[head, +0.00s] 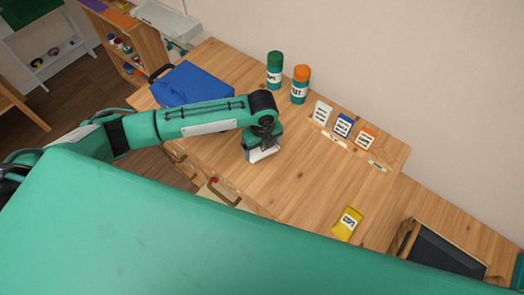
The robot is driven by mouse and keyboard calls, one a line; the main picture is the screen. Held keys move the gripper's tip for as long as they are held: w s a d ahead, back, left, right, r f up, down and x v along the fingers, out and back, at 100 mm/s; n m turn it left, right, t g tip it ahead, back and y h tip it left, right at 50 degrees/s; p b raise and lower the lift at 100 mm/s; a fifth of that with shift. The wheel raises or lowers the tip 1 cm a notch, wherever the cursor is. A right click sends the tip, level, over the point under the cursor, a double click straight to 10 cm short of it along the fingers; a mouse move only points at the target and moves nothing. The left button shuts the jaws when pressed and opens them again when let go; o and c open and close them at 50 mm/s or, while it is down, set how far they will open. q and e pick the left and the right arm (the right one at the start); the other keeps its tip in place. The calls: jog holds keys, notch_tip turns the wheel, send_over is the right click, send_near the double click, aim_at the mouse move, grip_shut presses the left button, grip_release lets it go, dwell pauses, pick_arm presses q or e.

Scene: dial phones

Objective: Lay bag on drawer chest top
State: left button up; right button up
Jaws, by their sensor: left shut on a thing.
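My left arm comes in from the left, and its gripper (262,154) points down just above or at the wooden drawer chest top (300,185). It is shut on a small pale thing, mostly hidden by the gripper; I cannot tell for certain that it is the bag, or whether it touches the wood. A yellow labelled packet (346,224) lies on the top at the lower right. My right gripper is not in view.
A green-lidded canister (274,70) and an orange-lidded canister (300,85) stand at the back. White (322,113), blue (343,125) and orange (365,138) packets stand in a row to their right. A dark-panelled wooden frame (445,250) is at lower right. The middle of the top is clear.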

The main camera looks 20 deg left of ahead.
aim_at(262, 152)
pick_arm(q)
notch_tip(262, 152, down, 4)
jog(key=shift+r+p, duration=0.2)
jog(key=shift+p, duration=0.1)
jog(key=shift+f, duration=0.4)
jog(key=o, duration=0.8)
jog(key=shift+f, duration=0.15)
jog(key=shift+o, duration=0.2)
jog(key=shift+r, duration=0.55)
notch_tip(262, 152, up, 11)
jog(key=b, duration=0.2)
jog(key=shift+r+b, duration=0.15)
jog(key=shift+b, duration=0.2)
